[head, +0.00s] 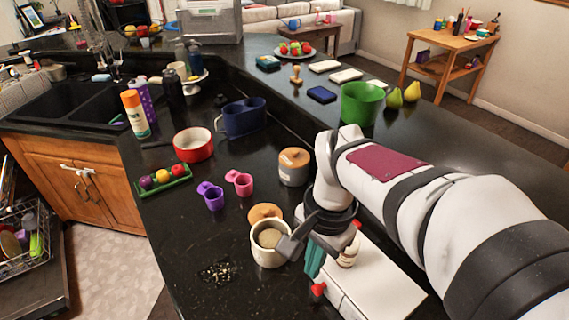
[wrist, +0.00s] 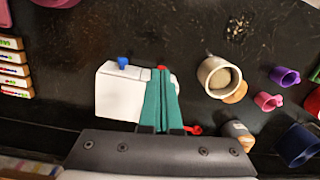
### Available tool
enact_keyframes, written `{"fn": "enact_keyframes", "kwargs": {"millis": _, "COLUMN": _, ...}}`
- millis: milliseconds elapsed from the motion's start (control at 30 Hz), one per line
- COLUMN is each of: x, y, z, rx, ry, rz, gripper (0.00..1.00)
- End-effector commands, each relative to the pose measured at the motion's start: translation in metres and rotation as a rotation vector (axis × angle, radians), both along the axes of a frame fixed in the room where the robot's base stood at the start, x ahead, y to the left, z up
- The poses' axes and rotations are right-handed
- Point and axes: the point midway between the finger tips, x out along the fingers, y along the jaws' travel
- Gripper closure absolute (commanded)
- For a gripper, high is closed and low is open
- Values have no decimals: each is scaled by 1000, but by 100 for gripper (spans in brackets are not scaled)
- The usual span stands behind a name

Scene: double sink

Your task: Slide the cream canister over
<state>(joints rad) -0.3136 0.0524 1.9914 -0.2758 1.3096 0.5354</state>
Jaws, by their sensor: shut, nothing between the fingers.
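The cream canister (head: 268,257) stands upright and open on the dark counter in the head view, with pale grainy contents. Its round wooden lid (head: 265,212) is beside its far side. The canister also shows in the wrist view (wrist: 204,78), right of the fingers. My gripper (head: 313,268) is to the right of the canister in the head view, apart from it. The fingers show in the wrist view (wrist: 161,72) in front of that box.
Spilled grains (head: 218,271) lie left of the canister. A grey canister with a wooden lid (head: 293,175) stands behind it. Purple (head: 214,202) and pink (head: 243,187) cups stand behind left. The counter at front left is mostly clear.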

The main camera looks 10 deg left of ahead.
Motion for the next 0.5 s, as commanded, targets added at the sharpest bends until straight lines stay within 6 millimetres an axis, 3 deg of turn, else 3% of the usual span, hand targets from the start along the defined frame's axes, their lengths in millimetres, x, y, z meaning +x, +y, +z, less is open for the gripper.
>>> {"fn": "enact_keyframes", "kwargs": {"millis": 33, "x": 29, "y": 36, "z": -16, "rx": -23, "ry": 10, "rz": -16, "gripper": 100}}
{"fn": "enact_keyframes", "kwargs": {"millis": 100, "x": 61, "y": 85, "z": -41, "rx": -46, "ry": 1, "rz": -62, "gripper": 100}}
{"fn": "enact_keyframes", "kwargs": {"millis": 233, "x": 86, "y": 157, "z": -87, "rx": -70, "ry": -18, "rz": -127, "gripper": 100}}
{"fn": "enact_keyframes", "kwargs": {"millis": 333, "x": 91, "y": 184, "z": -107, "rx": -76, "ry": -27, "rz": -156, "gripper": 100}}
{"fn": "enact_keyframes", "kwargs": {"millis": 500, "x": 91, "y": 190, "z": -126, "rx": -78, "ry": -29, "rz": -166, "gripper": 100}}
